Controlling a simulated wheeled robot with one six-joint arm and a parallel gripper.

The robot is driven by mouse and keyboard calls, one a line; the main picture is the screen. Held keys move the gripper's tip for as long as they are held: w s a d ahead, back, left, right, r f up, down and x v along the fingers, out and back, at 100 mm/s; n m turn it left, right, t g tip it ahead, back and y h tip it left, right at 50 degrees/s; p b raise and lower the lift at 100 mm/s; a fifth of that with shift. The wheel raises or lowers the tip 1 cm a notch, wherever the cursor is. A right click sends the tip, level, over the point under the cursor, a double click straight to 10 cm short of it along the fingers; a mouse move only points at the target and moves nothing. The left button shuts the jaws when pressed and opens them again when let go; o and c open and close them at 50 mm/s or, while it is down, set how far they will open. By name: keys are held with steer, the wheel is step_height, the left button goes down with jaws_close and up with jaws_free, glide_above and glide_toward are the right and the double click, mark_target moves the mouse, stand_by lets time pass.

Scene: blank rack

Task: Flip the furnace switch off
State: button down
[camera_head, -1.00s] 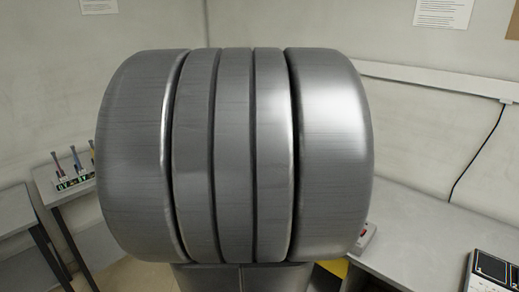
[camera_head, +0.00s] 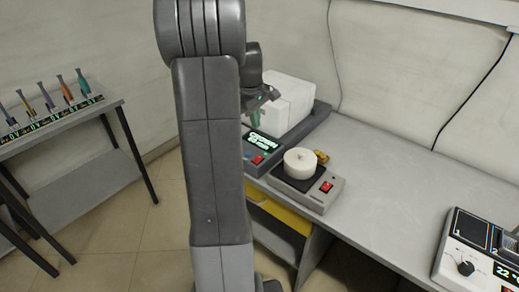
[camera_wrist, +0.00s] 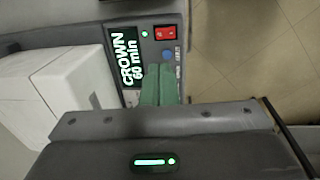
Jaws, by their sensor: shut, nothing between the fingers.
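The furnace is a white block (camera_head: 285,103) on a dark grey base at the back of the bench. Its panel (camera_wrist: 127,68) reads "CROWN 60 min" in the wrist view. The red furnace switch (camera_wrist: 165,34) sits on that panel with a lit green lamp beside it; it also shows in the head view (camera_head: 257,160). My gripper (camera_wrist: 161,72) is shut and empty, its green fingers over the panel below the switch in the wrist view, near a blue button. In the head view my gripper (camera_head: 255,120) is above the panel. I cannot tell whether the fingertips touch it.
Another device with a knob (camera_head: 480,250) is at the right. A rack of coloured tools (camera_head: 50,112) stands left.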

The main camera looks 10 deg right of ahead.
mark_target(260, 157)
steer(key=shift+f, duration=0.1)
steer(key=f, duration=0.4)
steer(key=d+f+p, duration=0.1)
steer(key=f, duration=0.4)
steer(key=w+f, duration=0.1)
steer(key=f, duration=0.3)
steer(key=shift+d+f+p, duration=0.15)
steer(key=shift+f+p, duration=0.1)
steer(key=shift+p, duration=0.05)
steer(key=shift+f, duration=0.1)
steer(key=shift+f, duration=0.1)
